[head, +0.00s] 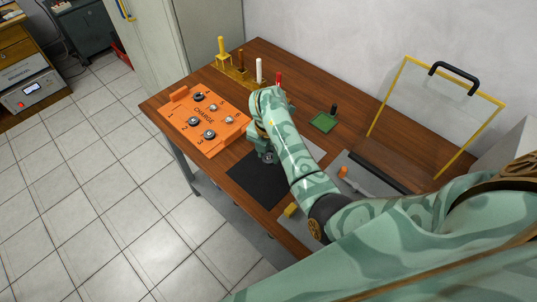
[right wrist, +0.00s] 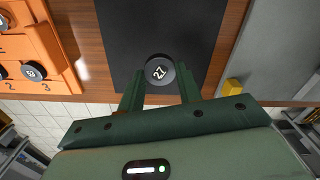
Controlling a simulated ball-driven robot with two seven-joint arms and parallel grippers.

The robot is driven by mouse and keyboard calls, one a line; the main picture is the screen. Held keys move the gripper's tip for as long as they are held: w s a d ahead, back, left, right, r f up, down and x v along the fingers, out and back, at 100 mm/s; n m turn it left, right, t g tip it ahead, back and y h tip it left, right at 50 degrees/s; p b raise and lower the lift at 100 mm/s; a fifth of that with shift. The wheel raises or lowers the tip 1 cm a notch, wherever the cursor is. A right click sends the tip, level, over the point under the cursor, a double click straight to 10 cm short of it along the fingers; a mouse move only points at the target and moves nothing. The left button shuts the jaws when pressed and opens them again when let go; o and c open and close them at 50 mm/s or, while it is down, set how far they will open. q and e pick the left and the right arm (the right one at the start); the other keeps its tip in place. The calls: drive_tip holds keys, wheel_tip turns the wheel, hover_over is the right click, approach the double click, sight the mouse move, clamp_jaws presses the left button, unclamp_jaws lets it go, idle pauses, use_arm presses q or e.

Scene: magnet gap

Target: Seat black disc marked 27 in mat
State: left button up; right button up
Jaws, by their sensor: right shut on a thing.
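The black disc marked 27 (right wrist: 160,71) sits between the fingertips of my right gripper (right wrist: 160,84), which is shut on it. In the right wrist view it is over the black mat (right wrist: 112,35); I cannot tell how high. In the head view my right gripper (head: 266,156) is above the far part of the black mat (head: 258,188), and the disc is hidden there. The orange block marked CHARGE (head: 181,107) lies left of the gripper. It has numbered places and holds several discs. Its edge shows in the right wrist view (right wrist: 48,48). My left gripper is not in view.
White (head: 259,70), red, brown and yellow upright posts stand at the back. A clear yellow-edged panel with a black handle (head: 454,77) stands at the right. A yellow block (head: 290,210) is near the front edge.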

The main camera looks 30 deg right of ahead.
sight(268, 171)
drive_tip(key=shift+w+a, duration=0.1)
idle(0.4)
drive_tip(key=shift+f+b, duration=2.25)
drive_tip(key=shift+f, duration=0.55)
drive_tip(key=shift+f, duration=0.15)
drive_tip(key=o, duration=1)
drive_tip(key=c, duration=0.5)
drive_tip(key=shift+r+p, duration=1.8)
drive_tip(key=shift+r, duration=0.5)
